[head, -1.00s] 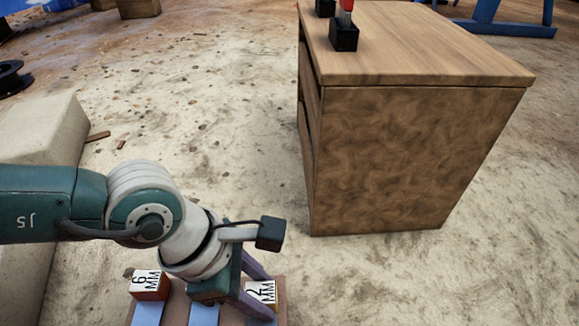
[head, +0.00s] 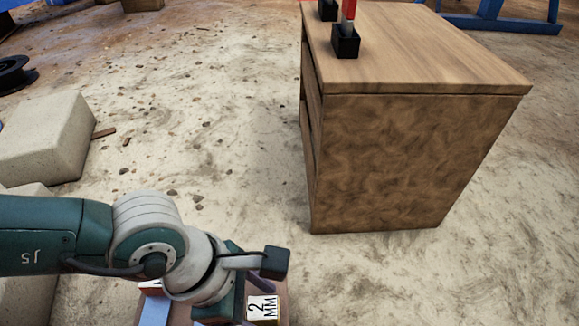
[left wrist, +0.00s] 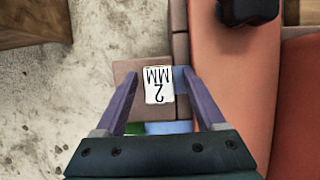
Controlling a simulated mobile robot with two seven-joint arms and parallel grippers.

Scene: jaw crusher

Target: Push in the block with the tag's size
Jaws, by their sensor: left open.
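A block with a white "2 MM" label (head: 262,307) shows at the bottom edge of the head view. In the left wrist view the label (left wrist: 158,85) lies between the two purple fingers of my left gripper (left wrist: 161,74). The gripper is open, with a gap on both sides of the label; I cannot tell whether the fingers reach down beside the block. Another block (head: 150,287) is mostly hidden behind my left arm, its label not readable now. A brown plate (left wrist: 128,68) lies around the 2 MM block. No separate size tag is readable. My right gripper is not in view.
A wooden cabinet (head: 410,160) stands at the right with black holders (head: 345,42) on top. Pale stone blocks (head: 45,138) lie at the left. An orange surface (left wrist: 235,90) and a black part (left wrist: 250,9) are right of the gripper. Sandy floor between is open.

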